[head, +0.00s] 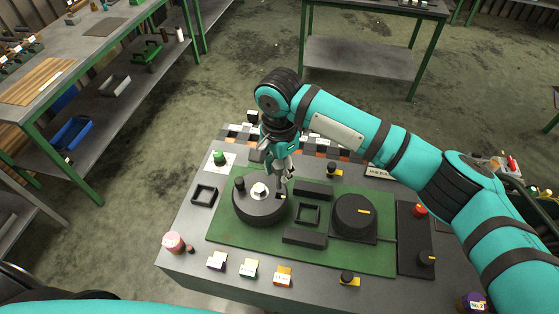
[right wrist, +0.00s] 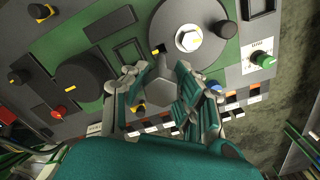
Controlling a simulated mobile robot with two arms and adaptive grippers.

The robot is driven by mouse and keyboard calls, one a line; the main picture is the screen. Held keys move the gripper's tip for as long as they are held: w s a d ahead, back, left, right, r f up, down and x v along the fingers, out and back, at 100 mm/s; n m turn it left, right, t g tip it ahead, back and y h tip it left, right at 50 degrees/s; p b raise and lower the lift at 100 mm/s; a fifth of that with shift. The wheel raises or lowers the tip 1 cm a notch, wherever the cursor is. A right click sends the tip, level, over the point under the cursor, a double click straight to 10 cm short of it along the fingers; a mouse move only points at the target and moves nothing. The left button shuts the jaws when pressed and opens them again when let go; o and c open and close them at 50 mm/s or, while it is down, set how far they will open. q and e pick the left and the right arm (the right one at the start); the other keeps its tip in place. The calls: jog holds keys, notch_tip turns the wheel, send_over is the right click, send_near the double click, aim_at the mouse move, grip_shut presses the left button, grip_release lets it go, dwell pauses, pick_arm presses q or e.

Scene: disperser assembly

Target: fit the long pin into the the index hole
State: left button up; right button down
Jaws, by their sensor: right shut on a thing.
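A round dark disc (head: 258,208) with a silver hex nut (head: 259,189) at its middle lies on the green mat. It also shows in the right wrist view (right wrist: 205,60). A dark upright knob or pin (head: 240,183) stands near its far left rim. My right gripper (head: 281,184) points down over the disc's right rim; its fingers also show in the right wrist view (right wrist: 162,68). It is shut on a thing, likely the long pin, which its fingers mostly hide. A small yellow-marked dark spot (right wrist: 158,50) shows just beyond the fingertips. I cannot see the index hole clearly. My left gripper is out of view.
A second round black part (head: 354,214) stands on the right of the mat (head: 380,260), with black blocks between. A red button (head: 420,210), a green knob (head: 219,157) and small labelled blocks (head: 282,278) surround it. A checkered strip lies behind.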

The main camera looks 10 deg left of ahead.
aim_at(279, 188)
notch_tip(279, 188, down, 2)
jog(key=shift+f, duration=0.15)
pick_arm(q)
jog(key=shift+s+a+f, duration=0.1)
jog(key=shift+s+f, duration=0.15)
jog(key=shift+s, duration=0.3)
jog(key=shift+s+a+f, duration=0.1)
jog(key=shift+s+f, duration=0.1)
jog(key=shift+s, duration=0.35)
pick_arm(e)
jog(key=shift+f, duration=0.3)
pick_arm(q)
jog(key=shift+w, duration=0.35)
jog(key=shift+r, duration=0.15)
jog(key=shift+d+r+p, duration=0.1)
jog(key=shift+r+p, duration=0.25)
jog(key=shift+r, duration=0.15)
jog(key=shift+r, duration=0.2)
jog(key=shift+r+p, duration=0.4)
jog(key=shift+p, duration=0.2)
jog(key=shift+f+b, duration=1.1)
pick_arm(e)
jog(key=shift+f, duration=3.4)
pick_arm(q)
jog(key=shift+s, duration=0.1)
